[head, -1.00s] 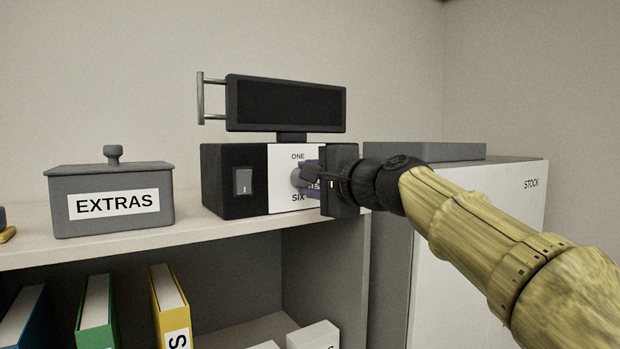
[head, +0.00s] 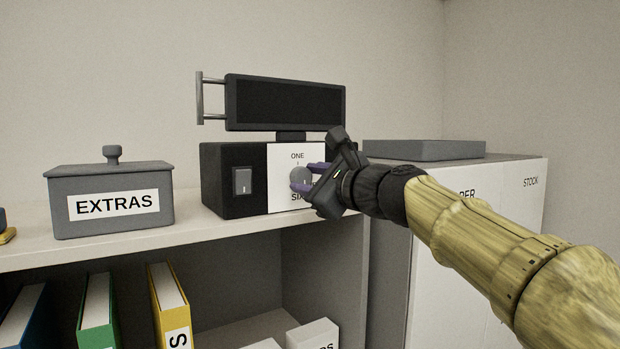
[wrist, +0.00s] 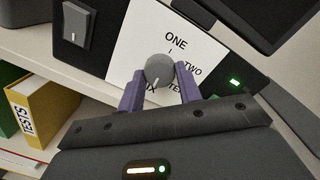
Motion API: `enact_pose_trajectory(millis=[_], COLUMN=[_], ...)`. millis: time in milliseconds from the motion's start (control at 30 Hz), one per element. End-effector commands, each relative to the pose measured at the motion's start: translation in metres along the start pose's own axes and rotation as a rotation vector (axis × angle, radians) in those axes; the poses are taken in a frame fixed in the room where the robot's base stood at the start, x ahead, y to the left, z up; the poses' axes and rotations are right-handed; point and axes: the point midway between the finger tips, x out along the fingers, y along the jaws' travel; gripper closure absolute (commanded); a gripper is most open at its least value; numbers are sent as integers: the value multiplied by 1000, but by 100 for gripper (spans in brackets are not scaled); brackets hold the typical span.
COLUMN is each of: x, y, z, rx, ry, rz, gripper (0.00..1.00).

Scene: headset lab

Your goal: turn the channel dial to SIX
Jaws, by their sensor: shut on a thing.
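The channel dial (head: 299,174) is a round grey knob on the white panel of a black box. It also shows in the wrist view (wrist: 159,68), with a white pointer line directed down, close to the partly covered SIX label (wrist: 149,88) and slightly toward its right. The ONE label (wrist: 176,43) is clear above the dial, with TWO to its right. My gripper (head: 304,178) is shut on the dial, with one purple finger on each side in the wrist view (wrist: 160,76). The gripper is tilted in the head view. Other panel lettering is partly hidden by the fingers.
The box has a grey rocker switch (head: 242,181) on its left and a dark display (head: 287,103) with a side handle above. A grey EXTRAS box (head: 112,203) stands left on the shelf (head: 185,229). A cabinet (head: 470,220) stands right; binders are below.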

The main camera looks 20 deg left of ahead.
Motion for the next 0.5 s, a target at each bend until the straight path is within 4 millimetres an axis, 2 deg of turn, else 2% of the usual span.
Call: enact_pose_trajectory(millis=[500], x=[1], y=[2], z=[-3], rx=[74], ry=[0], rz=[1], gripper=[88])
